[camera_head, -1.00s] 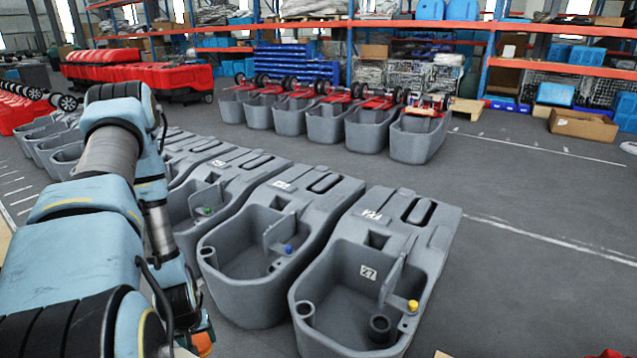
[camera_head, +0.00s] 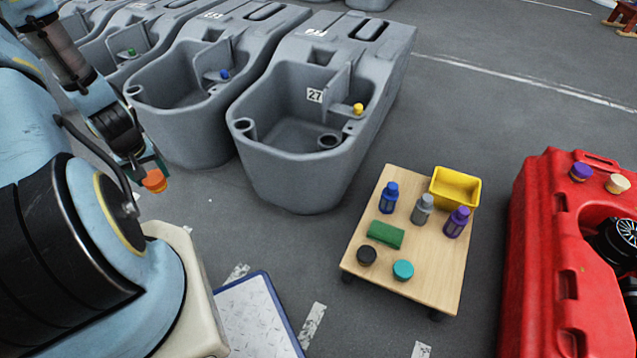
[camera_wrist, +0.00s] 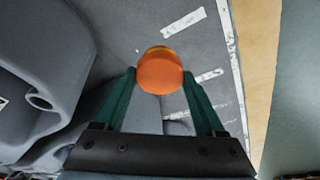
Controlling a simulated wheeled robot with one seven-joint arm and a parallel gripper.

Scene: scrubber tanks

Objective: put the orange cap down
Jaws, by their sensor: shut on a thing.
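The orange cap (camera_head: 154,181) is held in my gripper (camera_head: 150,170) at the left of the head view, in front of the grey tanks and above the floor. In the wrist view the orange cap (camera_wrist: 160,72) sits between the green fingertips of my gripper (camera_wrist: 159,78), which are shut on it. A small wooden cart (camera_head: 421,268) stands on the floor to the right of my gripper, well apart from it.
A red tank (camera_head: 555,270) stands at right.

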